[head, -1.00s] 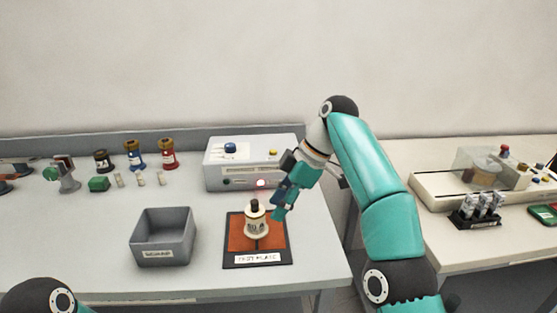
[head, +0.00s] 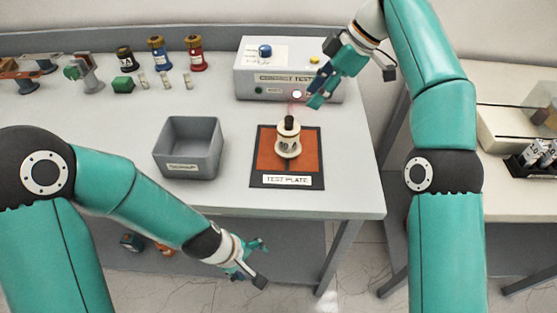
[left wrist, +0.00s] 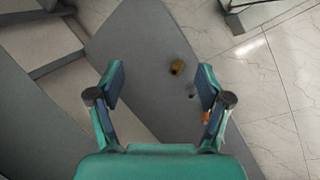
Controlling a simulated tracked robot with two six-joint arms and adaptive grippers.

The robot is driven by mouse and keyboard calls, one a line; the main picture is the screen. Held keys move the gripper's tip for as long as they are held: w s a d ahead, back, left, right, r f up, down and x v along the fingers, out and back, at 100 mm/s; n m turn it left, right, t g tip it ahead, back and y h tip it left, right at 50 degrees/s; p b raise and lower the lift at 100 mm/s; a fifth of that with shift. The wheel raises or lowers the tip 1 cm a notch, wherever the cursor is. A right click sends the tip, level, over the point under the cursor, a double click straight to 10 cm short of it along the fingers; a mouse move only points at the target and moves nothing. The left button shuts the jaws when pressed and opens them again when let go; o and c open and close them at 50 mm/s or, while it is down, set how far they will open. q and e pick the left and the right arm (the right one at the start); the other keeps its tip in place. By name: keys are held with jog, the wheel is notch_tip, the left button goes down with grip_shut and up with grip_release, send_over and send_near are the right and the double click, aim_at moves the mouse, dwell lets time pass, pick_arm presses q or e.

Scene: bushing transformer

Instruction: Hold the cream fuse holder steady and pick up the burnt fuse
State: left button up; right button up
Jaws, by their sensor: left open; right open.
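The cream fuse holder (head: 288,143) stands upright on the orange test plate (head: 265,156). A dark piece, which looks like the burnt fuse (head: 289,124), sticks up from its top. My right gripper (head: 313,95) is open, above and just right of the holder, apart from it and in front of the console. My left gripper (head: 262,263) is open and empty, low in front of the table's front edge. In the left wrist view its two fingers (left wrist: 160,88) are apart with nothing between them but the background below.
A grey bin (head: 186,172) stands left of the plate. The console tester (head: 290,78) is behind it. Black, blue (head: 158,54) and red holders and several small fuses stand at the back left. A second table (head: 510,190) is at right, across a gap.

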pick_arm(q)
jog(key=d+r+n+t+h, duration=0.1)
jog(key=d+r+n+h, duration=0.1)
jog(key=d+r+n, duration=0.45)
jog(key=d+r+n+t+h, duration=0.15)
jog(key=d+r, duration=0.25)
jog(key=r, duration=0.6)
jog(key=w+a+n+t+y, duration=0.1)
jog(key=n, duration=0.2)
jog(key=w+a+n+t+y, duration=0.1)
jog(key=w+n, duration=0.1)
jog(key=n, duration=0.1)
jog(key=w+a+n+t+y, duration=0.1)
jog(key=w+a+n+t, duration=0.1)
jog(key=n, duration=0.1)
jog(key=shift+w+r+y, duration=0.25)
jog(key=shift+r+y, duration=0.1)
jog(key=shift+r, duration=0.05)
jog(key=n+t+y, duration=0.1)
jog(key=n+t, duration=0.3)
jog(key=n, duration=0.2)
send_near(290, 133)
jog(key=s+f, duration=0.3)
jog(key=shift+a+f, duration=0.25)
jog(key=shift+a, duration=0.15)
jog(key=shift+w+r+n+t, duration=0.3)
jog(key=shift+r+n+t, duration=0.15)
jog(key=shift+n, duration=0.15)
jog(key=x, duration=1.6)
jog(key=shift+w, duration=0.4)
